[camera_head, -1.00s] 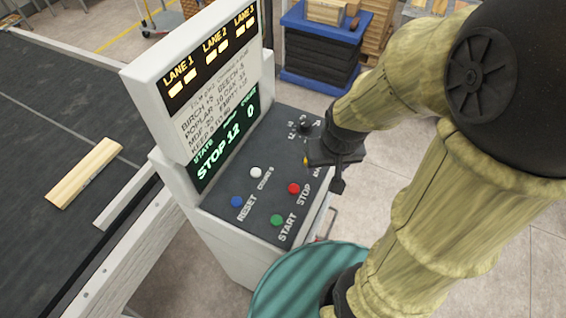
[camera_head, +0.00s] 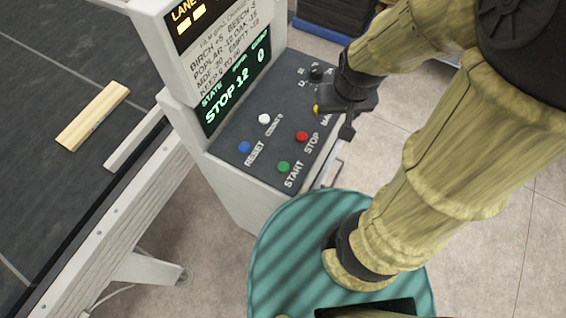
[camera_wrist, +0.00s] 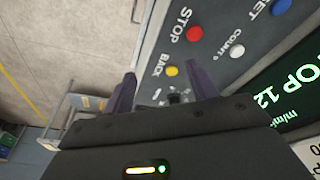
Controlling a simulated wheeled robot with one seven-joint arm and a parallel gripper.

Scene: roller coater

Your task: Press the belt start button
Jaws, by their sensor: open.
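The green start button (camera_head: 284,167) sits at the near edge of the dark sloped panel (camera_head: 240,133), above the label START. The red stop button (camera_head: 302,136) is just up and right of it. My gripper (camera_head: 345,112) is over the panel's right side, beside the yellow button (camera_head: 318,110), away from the green button. In the wrist view the two fingers (camera_wrist: 160,92) stand apart with nothing between them, close to the yellow button (camera_wrist: 172,71) marked BACK. The green button is out of the wrist view. The display (camera_head: 236,95) reads STOP 12 and 0.
A blue button (camera_head: 244,147) and a white button (camera_head: 264,118) are also on the panel. A belt (camera_head: 45,150) with a wooden board (camera_head: 93,116) lies to the left. The panel's space above START and RESET is clear.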

